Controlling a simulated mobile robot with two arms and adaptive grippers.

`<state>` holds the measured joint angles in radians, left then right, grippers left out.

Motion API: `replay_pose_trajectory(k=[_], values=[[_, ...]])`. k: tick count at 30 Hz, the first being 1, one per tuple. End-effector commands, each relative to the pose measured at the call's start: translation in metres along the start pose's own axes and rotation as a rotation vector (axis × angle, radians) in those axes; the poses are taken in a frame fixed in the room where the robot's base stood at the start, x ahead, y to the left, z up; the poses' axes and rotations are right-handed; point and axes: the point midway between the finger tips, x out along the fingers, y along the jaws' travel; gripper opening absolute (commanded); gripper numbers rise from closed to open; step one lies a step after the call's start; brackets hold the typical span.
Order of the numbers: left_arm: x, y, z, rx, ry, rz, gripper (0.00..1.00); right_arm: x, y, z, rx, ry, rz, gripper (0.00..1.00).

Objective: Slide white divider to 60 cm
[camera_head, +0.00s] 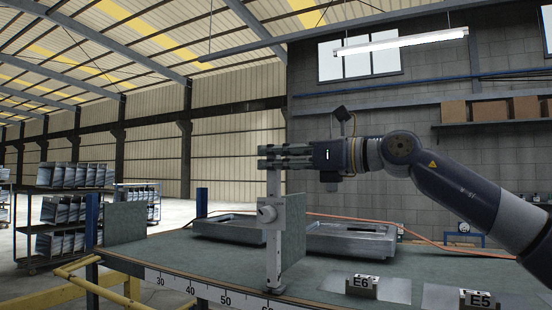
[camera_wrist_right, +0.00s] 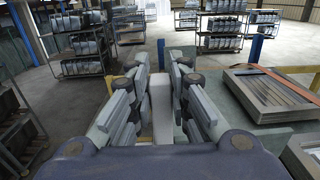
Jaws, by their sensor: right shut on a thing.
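The white divider (camera_head: 273,240) is an upright pale post with a block and round knob at mid-height. Its foot stands at the front edge of the bench, by the ruler strip (camera_head: 210,292). The strip shows 30, 40, 50 and what looks like 60; the foot is just right of that last label. My right gripper (camera_head: 285,157) comes in from the right and is shut on the divider's top. In the right wrist view the divider's pale top (camera_wrist_right: 162,108) sits between the fingers (camera_wrist_right: 165,95). My left gripper is not in view.
A green upright panel (camera_head: 124,223) stands at the bench's left end. Metal sink trays (camera_head: 350,241) lie behind the divider. Blocks marked E6 (camera_head: 362,285) and E5 (camera_head: 478,299) sit at the front right. A yellow rail (camera_head: 75,280) runs beside the bench at left.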

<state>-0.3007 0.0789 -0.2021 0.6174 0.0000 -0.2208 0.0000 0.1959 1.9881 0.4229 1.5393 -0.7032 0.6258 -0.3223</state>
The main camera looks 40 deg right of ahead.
Motion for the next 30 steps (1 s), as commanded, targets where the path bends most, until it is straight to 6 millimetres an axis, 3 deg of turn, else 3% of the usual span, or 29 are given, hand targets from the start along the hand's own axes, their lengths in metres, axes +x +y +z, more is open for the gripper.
replay_pose_trajectory(k=[5, 6, 8, 20, 30], values=[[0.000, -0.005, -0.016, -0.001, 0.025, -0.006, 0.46, 0.001, 0.001, -0.005, 0.001, 0.013, 0.003, 0.00], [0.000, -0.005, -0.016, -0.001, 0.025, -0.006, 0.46, 0.001, 0.001, -0.005, 0.001, 0.013, 0.003, 0.24], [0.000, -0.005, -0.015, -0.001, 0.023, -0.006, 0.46, 0.001, 0.001, -0.004, 0.001, 0.012, 0.003, 0.38], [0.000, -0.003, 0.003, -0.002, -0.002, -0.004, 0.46, 0.000, 0.000, 0.002, -0.001, 0.005, 0.000, 0.38], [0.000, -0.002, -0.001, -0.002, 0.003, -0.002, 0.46, 0.001, 0.000, 0.053, -0.001, 0.006, -0.001, 0.38]])
